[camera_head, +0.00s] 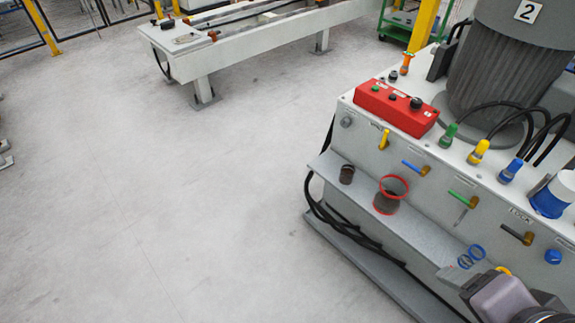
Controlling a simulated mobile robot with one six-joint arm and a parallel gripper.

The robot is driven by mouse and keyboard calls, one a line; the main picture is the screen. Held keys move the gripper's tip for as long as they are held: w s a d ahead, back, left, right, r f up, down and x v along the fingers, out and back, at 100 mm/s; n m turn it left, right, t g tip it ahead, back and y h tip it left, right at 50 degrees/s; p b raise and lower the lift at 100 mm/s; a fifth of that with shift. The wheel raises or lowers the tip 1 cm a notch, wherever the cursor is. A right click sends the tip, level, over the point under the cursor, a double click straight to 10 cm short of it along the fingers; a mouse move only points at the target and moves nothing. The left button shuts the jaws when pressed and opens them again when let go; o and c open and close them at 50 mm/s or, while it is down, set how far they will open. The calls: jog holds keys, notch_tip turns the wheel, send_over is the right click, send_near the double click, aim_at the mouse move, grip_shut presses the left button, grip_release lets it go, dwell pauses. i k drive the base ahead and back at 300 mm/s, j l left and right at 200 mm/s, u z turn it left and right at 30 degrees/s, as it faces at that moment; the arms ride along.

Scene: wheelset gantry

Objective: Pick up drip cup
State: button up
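A grey, cup-like vessel with red rings (386,203) stands on the grey ledge (425,228) along the machine's front. It looks most like the drip cup, but no label shows on it. A smaller dark cylinder (346,174) stands to its left on the same ledge, apart from it. Part of my arm (497,297) shows at the bottom right corner, to the right of and nearer than the vessel.
Blue rings (471,257) lie at the ledge's right end. Coloured valve handles stick out above the ledge, including a blue one (415,168) and a green one (463,199). A red control box (396,107) sits on top. Black hoses (350,231) hang below. The floor at left is clear.

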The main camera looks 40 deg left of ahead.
aim_at(346, 176)
jog(key=u, duration=0.9)
jog(key=i+j+z, duration=0.2)
jog(key=i, duration=0.2)
jog(key=i+z, duration=0.25)
jog(key=i, duration=0.15)
jog(key=i+j+z, duration=0.2)
jog(key=i+j, duration=0.1)
jog(key=i, duration=0.05)
